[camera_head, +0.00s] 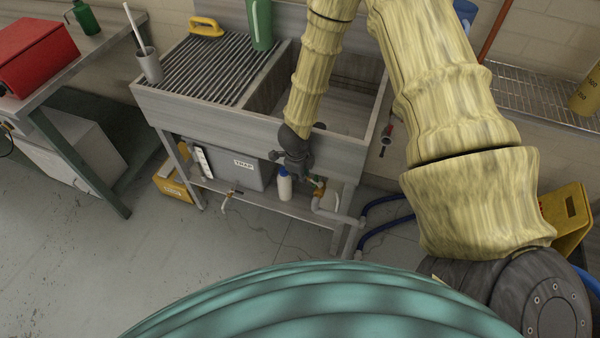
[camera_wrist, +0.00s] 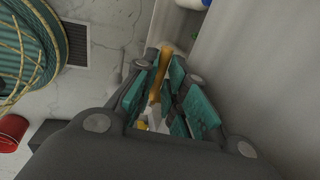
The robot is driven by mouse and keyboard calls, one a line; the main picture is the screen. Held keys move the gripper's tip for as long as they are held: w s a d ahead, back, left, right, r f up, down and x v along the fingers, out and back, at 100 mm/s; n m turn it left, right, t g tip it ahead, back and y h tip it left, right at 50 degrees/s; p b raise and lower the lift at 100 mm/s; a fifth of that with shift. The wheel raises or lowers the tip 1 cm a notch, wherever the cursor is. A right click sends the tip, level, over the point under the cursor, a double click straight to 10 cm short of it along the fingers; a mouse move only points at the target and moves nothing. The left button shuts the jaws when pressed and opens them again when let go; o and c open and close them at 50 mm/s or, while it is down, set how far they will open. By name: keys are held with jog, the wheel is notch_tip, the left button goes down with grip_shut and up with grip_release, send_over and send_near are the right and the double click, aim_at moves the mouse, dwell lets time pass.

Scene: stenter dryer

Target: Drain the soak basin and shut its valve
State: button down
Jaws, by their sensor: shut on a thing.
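The soak basin is the grey sink (camera_head: 262,121) under my arm. My arm hides part of its inside, and I cannot tell its water level. Below it, a brass-coloured valve (camera_head: 319,186) sits on a grey drain pipe (camera_head: 337,216). My gripper (camera_head: 310,178) is below the basin's front edge at this valve, which it partly hides. In the wrist view, my gripper's teal pads (camera_wrist: 172,88) close around a narrow orange bar (camera_wrist: 157,79), which looks like the valve's lever. I cannot tell the lever's exact turn.
A white bottle with a blue cap (camera_head: 285,187) stands close left of the gripper. A grey box marked TRAP (camera_head: 240,172) sits further left on the shelf. A blue hose (camera_head: 378,226) lies to the right. Open floor (camera_head: 150,250) lies in front.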

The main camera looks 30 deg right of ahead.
jog(key=shift+w+d, duration=0.1)
jog(key=shift+d, duration=0.05)
jog(key=c, duration=1.5)
grip_release()
